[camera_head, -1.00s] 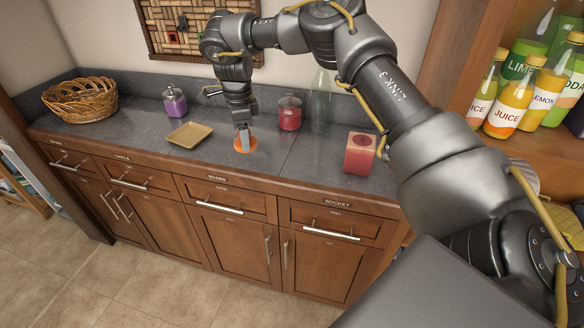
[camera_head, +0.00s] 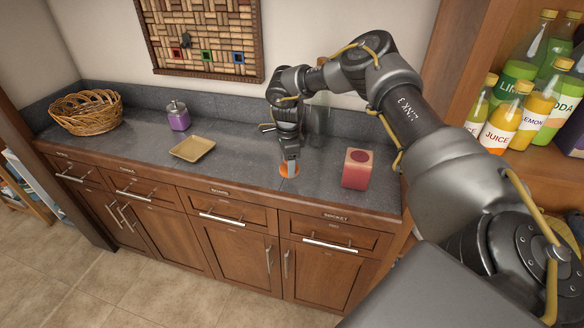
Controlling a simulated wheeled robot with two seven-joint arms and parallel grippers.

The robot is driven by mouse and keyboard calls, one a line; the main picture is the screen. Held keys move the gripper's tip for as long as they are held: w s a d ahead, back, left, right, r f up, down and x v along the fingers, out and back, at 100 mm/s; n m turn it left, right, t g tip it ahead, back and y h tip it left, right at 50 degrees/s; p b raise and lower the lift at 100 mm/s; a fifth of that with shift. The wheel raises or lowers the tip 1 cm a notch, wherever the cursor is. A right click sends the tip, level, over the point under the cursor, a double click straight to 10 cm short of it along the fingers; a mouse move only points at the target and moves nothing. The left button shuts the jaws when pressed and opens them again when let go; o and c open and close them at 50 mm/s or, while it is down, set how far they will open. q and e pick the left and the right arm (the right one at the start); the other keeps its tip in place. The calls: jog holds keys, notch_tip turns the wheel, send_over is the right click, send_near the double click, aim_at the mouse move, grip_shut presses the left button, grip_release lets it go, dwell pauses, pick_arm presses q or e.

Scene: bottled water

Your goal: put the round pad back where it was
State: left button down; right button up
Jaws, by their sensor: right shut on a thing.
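The round pad (camera_head: 285,171) is a small orange disc at the counter, below the fingers of my right gripper (camera_head: 290,170). The gripper points down and is shut on the pad; its fingers cover part of it. I cannot tell whether the pad touches the counter or hangs just above it. It is left of the red box-shaped candle (camera_head: 357,169) and right of the square tan dish (camera_head: 193,148). My left gripper is not in view.
A wicker basket (camera_head: 87,113) and a purple jar (camera_head: 178,116) stand at the counter's left. A clear bottle (camera_head: 319,120) stands behind my right arm. Juice bottles (camera_head: 497,130) fill a shelf at right. The counter between dish and gripper is clear.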

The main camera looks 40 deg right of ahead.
jog(key=shift+s+d+f, duration=0.15)
jog(key=shift+d+f, duration=0.2)
jog(key=shift+d, duration=0.05)
jog(key=f+p, duration=0.2)
jog(key=f, duration=0.1)
jog(key=shift+s+d, duration=0.1)
jog(key=shift+d, duration=0.1)
jog(key=shift+f, duration=0.3)
jog(key=shift+f, duration=0.15)
jog(key=o, duration=1)
jog(key=shift+c, duration=0.2)
